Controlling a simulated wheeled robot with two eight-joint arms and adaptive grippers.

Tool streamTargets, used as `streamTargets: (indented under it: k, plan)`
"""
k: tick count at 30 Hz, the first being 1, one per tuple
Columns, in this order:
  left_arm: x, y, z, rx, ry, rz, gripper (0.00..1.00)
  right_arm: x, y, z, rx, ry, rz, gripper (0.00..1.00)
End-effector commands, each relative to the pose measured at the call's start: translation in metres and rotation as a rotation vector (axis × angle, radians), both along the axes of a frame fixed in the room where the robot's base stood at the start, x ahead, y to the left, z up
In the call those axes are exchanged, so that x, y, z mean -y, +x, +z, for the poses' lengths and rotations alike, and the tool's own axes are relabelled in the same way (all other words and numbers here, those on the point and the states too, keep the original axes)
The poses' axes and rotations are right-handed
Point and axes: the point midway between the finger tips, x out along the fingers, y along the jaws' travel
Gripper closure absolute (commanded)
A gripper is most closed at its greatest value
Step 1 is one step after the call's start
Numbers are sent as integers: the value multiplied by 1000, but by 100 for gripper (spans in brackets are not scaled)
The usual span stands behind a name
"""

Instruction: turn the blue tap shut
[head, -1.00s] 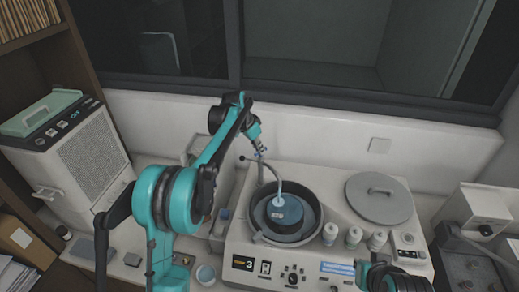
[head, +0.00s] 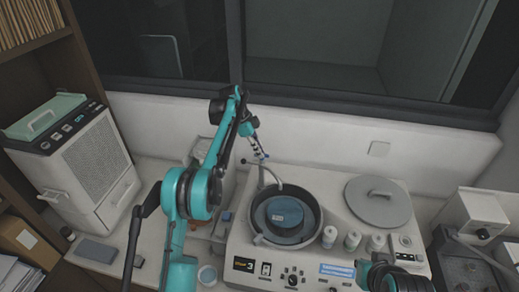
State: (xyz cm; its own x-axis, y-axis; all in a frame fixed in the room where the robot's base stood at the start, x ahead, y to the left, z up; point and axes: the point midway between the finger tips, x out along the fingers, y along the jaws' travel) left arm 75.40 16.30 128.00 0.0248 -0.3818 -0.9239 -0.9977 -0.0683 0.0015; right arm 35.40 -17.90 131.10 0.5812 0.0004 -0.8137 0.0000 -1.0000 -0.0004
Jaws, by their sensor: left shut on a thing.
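The blue tap (head: 263,156) sits at the top of a grey curved spout (head: 271,176) behind the round basin of the press. The spout's end hangs over the dark basin (head: 258,234), and no stream shows below it. My left gripper (head: 259,149) reaches down from above and is shut on the blue tap, which its fingers partly hide. My right arm's dark end (head: 395,279) shows at the bottom edge, and its jaws cannot be made out.
A grey round lid (head: 379,201) with a handle lies right of the basin. A white boxy unit (head: 78,165) stands at left. A window and low wall close off the back.

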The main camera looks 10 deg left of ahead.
Motion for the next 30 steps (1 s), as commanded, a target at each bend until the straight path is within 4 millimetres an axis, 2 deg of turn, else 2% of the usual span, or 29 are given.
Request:
streamTargets:
  k: [9, 22, 23, 24, 25, 30]
  plan:
    - [-1, 2, 2, 4, 0, -72, 100, 0, 0, 6, 0, 0, 0, 100]
    - [-1, 2, 2, 5, 0, -78, 100, 0, 0, 6, 0, 0, 0, 100]
    - [-1, 2, 2, 5, 0, -78, 83, 0, 0, 6, 0, 0, 0, 100]
    - [-1, 2, 2, 4, 0, -78, 72, 0, 0, 6, 0, 0, 0, 100]
    - [-1, 2, 2, 4, 0, -78, 70, 0, 0, 6, 0, 0, 0, 100]
    - [-1, 2, 1, 2, 0, -79, 70, 0, 0, 6, 0, 0, 0, 100]
